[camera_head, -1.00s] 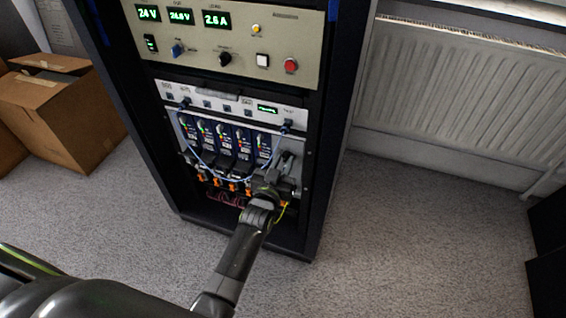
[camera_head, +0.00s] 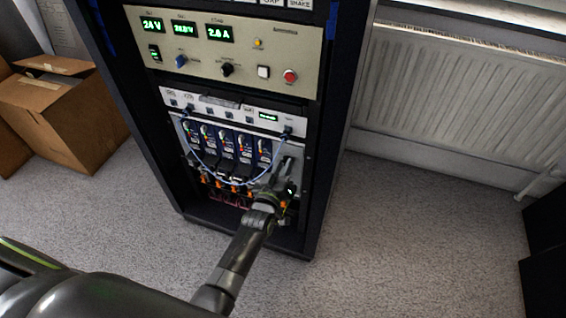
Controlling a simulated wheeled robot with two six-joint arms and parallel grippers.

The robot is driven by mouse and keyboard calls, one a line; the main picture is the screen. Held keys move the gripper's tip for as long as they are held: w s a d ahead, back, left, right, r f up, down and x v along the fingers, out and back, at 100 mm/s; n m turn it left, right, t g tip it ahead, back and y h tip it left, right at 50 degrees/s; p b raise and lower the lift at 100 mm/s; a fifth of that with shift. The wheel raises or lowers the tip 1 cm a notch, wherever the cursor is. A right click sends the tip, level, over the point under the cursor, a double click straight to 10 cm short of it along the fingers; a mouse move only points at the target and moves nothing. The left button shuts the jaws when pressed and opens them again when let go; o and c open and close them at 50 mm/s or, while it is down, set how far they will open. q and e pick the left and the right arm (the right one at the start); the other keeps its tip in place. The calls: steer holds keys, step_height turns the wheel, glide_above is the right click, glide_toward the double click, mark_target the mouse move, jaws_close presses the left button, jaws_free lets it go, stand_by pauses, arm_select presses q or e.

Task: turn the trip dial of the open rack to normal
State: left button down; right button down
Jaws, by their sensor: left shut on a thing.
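The open rack (camera_head: 337,110) is a tall dark cabinet in the middle of the head view. Its lower bay holds a row of dark blue modules (camera_head: 228,146) with a grey panel (camera_head: 297,150) at their right. My left gripper (camera_head: 284,176) reaches in from below and is at this panel, shut on what appears to be the trip dial. The gripper covers the dial, so its pointer and marked setting cannot be read. My right gripper is not in view.
Above is a beige panel (camera_head: 200,25) with green displays, a blue knob, a black knob and a red button. A blue cable (camera_head: 191,158) loops before the modules. Cardboard boxes (camera_head: 62,115) stand left; a radiator (camera_head: 455,100) is right.

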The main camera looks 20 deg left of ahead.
arm_select(q)
steer(key=n+p, duration=0.1)
steer(key=n, duration=0.4)
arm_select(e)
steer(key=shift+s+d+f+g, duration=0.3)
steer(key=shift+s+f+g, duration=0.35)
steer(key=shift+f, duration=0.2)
arm_select(q)
steer(key=shift+f+p, duration=0.1)
steer(key=shift+p, duration=0.2)
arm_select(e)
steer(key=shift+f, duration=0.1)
arm_select(q)
steer(key=c, duration=1.2)
jaws_free()
steer(key=shift+c, duration=0.2)
steer(key=shift+s, duration=0.15)
steer(key=s+p, duration=0.4)
steer(key=s, duration=1.3)
steer(key=shift+a+p, duration=0.3)
steer(key=shift+p, duration=0.1)
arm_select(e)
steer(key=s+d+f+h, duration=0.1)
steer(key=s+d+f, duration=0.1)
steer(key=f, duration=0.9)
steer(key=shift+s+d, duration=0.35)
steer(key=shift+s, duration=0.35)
arm_select(q)
steer(key=shift+s, duration=0.1)
